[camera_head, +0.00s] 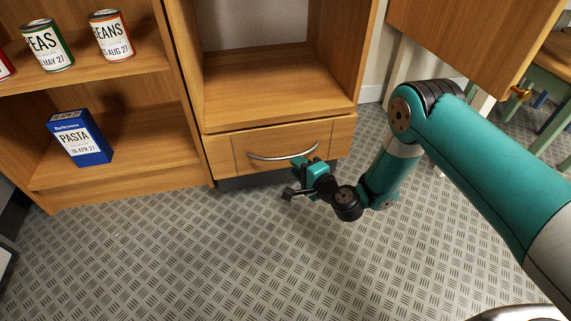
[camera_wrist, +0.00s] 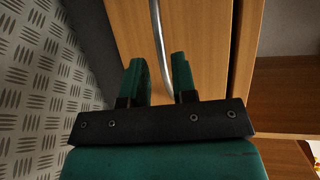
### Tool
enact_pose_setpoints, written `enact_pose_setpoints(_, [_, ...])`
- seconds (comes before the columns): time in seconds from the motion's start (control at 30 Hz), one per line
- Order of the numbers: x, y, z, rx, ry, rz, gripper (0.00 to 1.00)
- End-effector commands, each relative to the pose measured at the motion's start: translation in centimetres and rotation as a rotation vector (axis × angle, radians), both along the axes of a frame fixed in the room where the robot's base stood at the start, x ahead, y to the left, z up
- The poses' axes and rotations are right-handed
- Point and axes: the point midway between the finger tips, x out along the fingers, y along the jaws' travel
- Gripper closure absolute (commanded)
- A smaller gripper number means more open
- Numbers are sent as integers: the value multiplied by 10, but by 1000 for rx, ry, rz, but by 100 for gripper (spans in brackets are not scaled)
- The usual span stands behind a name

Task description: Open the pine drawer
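The pine drawer (camera_head: 270,141) sits at the bottom of the wooden cabinet, and its front looks flush with the cabinet. A curved metal bar handle (camera_head: 268,157) runs across its front. My gripper (camera_head: 301,163) is at the right part of the handle. In the wrist view the two teal fingers of my gripper (camera_wrist: 160,72) stand apart, with the handle (camera_wrist: 157,35) running into the gap between them. A gap shows between the handle and the fingers, and I cannot tell whether either one touches it. The drawer front (camera_wrist: 200,40) fills the area behind the fingers.
Above the drawer is an empty open compartment (camera_head: 265,85). The shelves at left hold cans (camera_head: 110,36) and a blue pasta box (camera_head: 80,138). A raised wooden panel (camera_head: 475,35) is at upper right. The patterned metal floor (camera_head: 190,255) in front is clear.

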Motion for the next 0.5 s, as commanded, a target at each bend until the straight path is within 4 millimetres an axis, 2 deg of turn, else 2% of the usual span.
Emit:
enact_pose_setpoints(0.3, [32,26,-9,-1,-7,1,74])
enact_pose_setpoints(0.5, [46,38,-11,0,-4,1,74])
